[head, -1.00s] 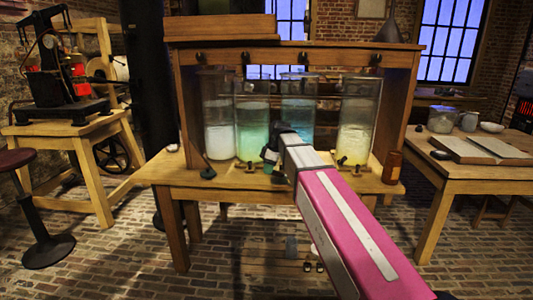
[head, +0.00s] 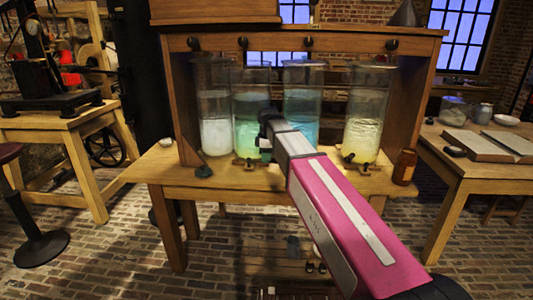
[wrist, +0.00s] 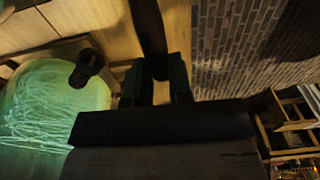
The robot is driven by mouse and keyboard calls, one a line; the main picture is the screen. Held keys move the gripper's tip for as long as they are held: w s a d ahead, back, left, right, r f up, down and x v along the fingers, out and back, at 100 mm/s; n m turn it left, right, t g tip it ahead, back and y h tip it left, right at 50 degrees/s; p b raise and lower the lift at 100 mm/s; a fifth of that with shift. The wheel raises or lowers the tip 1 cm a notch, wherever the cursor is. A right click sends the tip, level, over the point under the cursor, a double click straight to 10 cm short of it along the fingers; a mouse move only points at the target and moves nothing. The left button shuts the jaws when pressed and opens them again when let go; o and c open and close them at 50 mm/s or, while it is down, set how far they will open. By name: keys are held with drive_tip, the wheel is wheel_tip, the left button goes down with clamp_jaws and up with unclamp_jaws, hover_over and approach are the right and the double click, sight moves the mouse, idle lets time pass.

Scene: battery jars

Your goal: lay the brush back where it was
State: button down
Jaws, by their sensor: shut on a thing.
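My gripper (wrist: 158,88) shows in the wrist view with its two dark green fingers shut on a dark, long, narrow thing, which I take to be the brush (wrist: 148,25). The brush runs up from between the fingers to the top edge of the picture. In the head view my gripper (head: 265,135) is in front of the green and blue jars, above the wooden table (head: 140,172). The brush cannot be made out there. A glowing green jar (wrist: 45,105) is at the left of the wrist view, with a dark round fitting (wrist: 87,68) on it.
A white-filled jar (head: 215,135), a green jar (head: 250,130), a blue jar (head: 304,105) and a yellow jar (head: 364,130) stand in the wooden frame (head: 425,110). A small dark object (head: 204,171) lies at the table's front left. A brown bottle (head: 404,167) stands at the right.

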sight(266, 179)
drive_tip(key=shift+f, duration=4.1)
drive_tip(key=c, duration=0.9)
unclamp_jaws()
drive_tip(key=shift+c, duration=0.2)
